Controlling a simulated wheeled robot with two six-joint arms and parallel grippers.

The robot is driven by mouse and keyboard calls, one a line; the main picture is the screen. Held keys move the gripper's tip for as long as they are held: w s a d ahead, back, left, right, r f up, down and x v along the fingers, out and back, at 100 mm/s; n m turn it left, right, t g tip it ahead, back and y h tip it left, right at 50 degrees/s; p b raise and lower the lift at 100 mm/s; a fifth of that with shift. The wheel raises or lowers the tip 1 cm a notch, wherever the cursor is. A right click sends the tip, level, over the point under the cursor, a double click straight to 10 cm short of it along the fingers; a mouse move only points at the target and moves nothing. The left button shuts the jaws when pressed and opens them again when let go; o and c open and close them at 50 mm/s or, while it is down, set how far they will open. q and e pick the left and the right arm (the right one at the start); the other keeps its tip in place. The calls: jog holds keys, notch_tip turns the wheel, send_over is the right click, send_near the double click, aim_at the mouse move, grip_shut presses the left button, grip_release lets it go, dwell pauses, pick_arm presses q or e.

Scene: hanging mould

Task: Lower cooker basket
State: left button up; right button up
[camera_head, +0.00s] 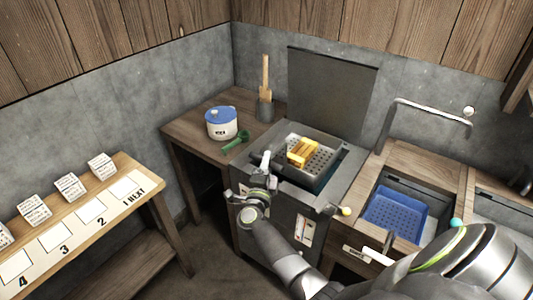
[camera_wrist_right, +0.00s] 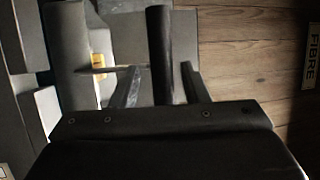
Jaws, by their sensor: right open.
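The cooker basket (camera_head: 321,163), a grey perforated tray, sits at the top of the dark cooker (camera_head: 275,210), with its rim above the opening. A yellow block-like piece (camera_head: 303,152) lies in it and also shows in the right wrist view (camera_wrist_right: 98,66). My right gripper (camera_head: 262,176) is at the basket's near-left side. In the right wrist view its fingers (camera_wrist_right: 160,68) are apart, with a dark bar (camera_wrist_right: 159,35), apparently the handle, between them. I cannot tell whether they touch it. My left gripper is not in view.
A raised dark lid (camera_head: 330,95) stands behind the cooker. A blue-lidded pot (camera_head: 221,124) and a green tool (camera_head: 236,140) are on the wooden table to the left. A blue basket (camera_head: 394,212) sits in the sink at right. A knobbed lever (camera_head: 345,211) sticks out at the cooker's front right.

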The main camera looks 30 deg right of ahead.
jog(key=shift+w+d+r, duration=0.1)
jog(key=shift+w+d, duration=0.2)
jog(key=shift+s+a+r, duration=0.1)
grip_shut()
jog(key=shift+f+b, duration=0.55)
jog(key=shift+f, duration=0.15)
notch_tip(320, 180, down, 16)
jog(key=b, duration=1.3)
jog(key=shift+b, duration=0.3)
